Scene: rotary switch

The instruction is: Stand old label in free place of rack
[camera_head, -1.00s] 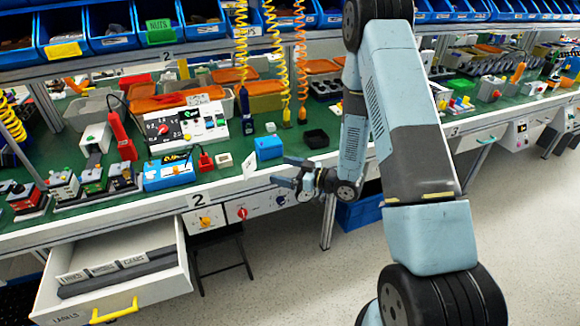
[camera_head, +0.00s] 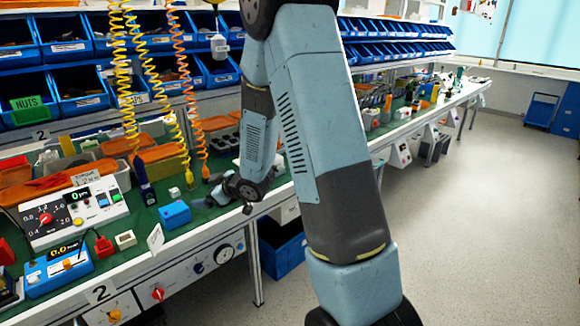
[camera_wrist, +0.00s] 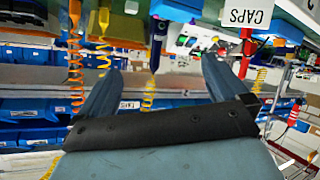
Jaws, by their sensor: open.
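A small white card (camera_head: 156,238) stands tilted at the front edge of the bench, left of my gripper. In the wrist view, a white card reading CAPS (camera_wrist: 258,15) shows at the top right, beyond my fingers. I cannot tell for sure that these are the same card. My gripper (camera_head: 212,192) is over the bench near the blue block, small and partly dark in the head view. In the wrist view its two fingers (camera_wrist: 162,65) are spread wide with nothing between them. The label rack is out of view now.
A blue block (camera_head: 174,214) sits on the green bench top near my gripper. Coiled tool cords (camera_head: 190,75) hang behind it. A control panel (camera_head: 72,212) and a blue meter (camera_head: 60,270) stand to the left. Blue bins line the shelves above.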

